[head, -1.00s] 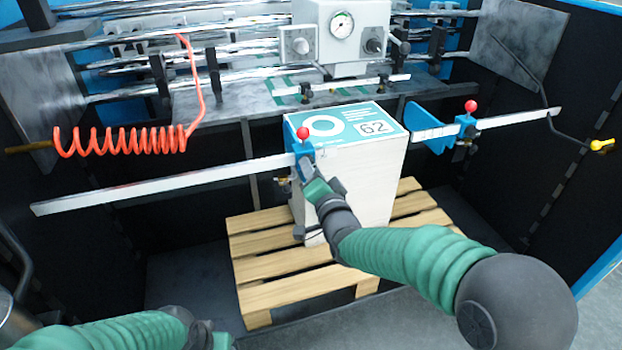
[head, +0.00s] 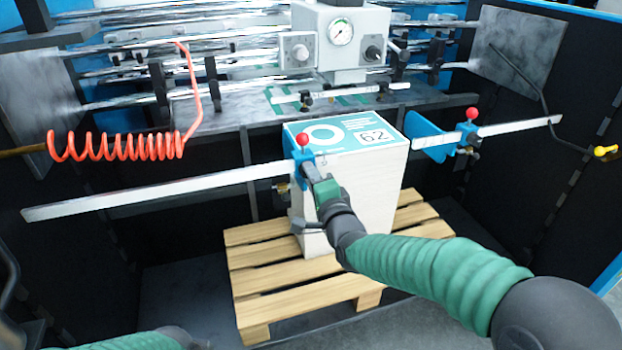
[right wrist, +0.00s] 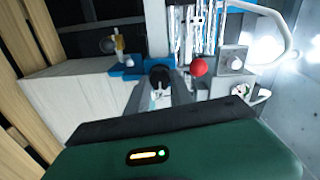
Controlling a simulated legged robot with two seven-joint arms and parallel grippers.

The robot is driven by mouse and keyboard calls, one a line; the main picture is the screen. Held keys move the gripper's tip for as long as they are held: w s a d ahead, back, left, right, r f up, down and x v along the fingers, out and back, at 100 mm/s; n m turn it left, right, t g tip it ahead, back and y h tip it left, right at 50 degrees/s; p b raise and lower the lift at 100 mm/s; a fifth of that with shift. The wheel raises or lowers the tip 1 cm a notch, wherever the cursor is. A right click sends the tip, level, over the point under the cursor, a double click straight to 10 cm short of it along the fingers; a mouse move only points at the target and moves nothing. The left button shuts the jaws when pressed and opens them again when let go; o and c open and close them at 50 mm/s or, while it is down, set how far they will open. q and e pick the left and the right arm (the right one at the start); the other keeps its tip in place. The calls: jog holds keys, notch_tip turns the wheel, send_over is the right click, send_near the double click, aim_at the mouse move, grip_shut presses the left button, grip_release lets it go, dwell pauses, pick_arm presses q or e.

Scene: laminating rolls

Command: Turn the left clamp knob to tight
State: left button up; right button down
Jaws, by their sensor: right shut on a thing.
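The left clamp (head: 300,165) is a blue block with a red ball (head: 303,138) on top. It sits on the left metal bar (head: 160,190), at the left front corner of the white stack (head: 345,210). My right gripper (head: 309,172) reaches the front of this clamp. In the right wrist view its two fingers are shut on the black clamp knob (right wrist: 160,76), with the red ball (right wrist: 198,66) just to the right. The fingers partly hide the knob, and I see no marking for tight. Only a bit of my left arm shows at the bottom edge; its gripper is out of frame.
The stack stands on a wooden pallet (head: 290,300). A similar right clamp (head: 467,138) sits on the right bar (head: 520,126). An orange coiled hose (head: 120,146) hangs at left. A gauge box (head: 340,45) and steel rollers stand behind. A brass fitting (right wrist: 118,43) is beside the left clamp.

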jog(key=shift+f, duration=0.3)
jog(key=c, duration=1.5)
grip_release()
jog(key=o, duration=0.4)
jog(key=shift+d+r, duration=0.1)
jog(key=shift+r, duration=0.05)
jog(key=v, duration=1.6)
jog(key=shift+s+d, duration=0.15)
jog(key=shift+s, duration=0.2)
